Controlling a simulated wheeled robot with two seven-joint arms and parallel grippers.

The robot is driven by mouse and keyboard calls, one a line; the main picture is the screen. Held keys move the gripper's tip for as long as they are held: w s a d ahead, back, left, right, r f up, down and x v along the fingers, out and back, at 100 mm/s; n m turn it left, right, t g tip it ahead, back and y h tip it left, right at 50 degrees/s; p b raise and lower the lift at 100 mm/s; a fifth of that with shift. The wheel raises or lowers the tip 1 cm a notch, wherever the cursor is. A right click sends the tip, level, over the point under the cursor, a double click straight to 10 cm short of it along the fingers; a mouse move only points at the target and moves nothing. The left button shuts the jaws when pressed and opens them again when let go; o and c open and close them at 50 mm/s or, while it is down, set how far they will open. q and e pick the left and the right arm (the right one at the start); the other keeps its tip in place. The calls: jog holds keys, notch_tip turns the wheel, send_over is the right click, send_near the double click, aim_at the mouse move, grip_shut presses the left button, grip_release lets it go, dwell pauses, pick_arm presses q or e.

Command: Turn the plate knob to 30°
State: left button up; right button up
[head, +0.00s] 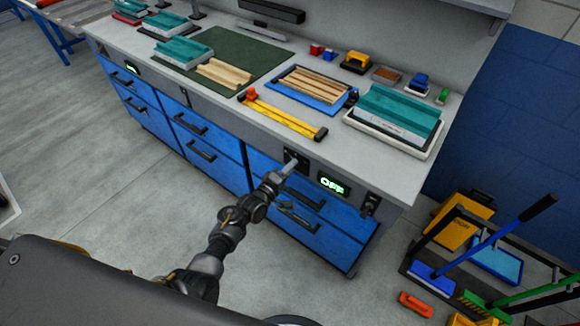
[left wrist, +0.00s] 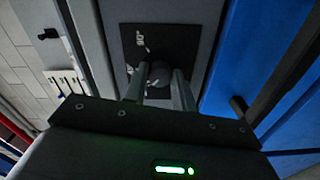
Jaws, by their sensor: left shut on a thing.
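The black dial plate (head: 297,159) is on the front edge of the workbench. In the left wrist view the dial plate (left wrist: 135,42) carries white angle marks, and a 90° mark can be read. The dark round plate knob (left wrist: 159,72) sits between my fingers. My left gripper (head: 289,168) reaches the dial from the front. In the left wrist view my left gripper (left wrist: 159,84) is shut on the knob, with one finger on each side. The knob's pointer is hidden, so its angle cannot be read. My right gripper is not in view.
A green display (head: 334,185) reading OFF is right of the dial. Blue drawers (head: 283,222) with black handles lie below it. A black fitting (head: 370,204) is on the bench front further right. Panels, a yellow bar clamp (head: 285,117) and small parts lie on the bench top.

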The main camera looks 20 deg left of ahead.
pick_arm(q)
jog(key=shift+n+p, duration=0.35)
jog(key=shift+n, duration=0.85)
jog(key=o, duration=1)
jog(key=v, duration=1)
jog(key=shift+s+a, duration=0.15)
jog(key=shift+s, duration=0.2)
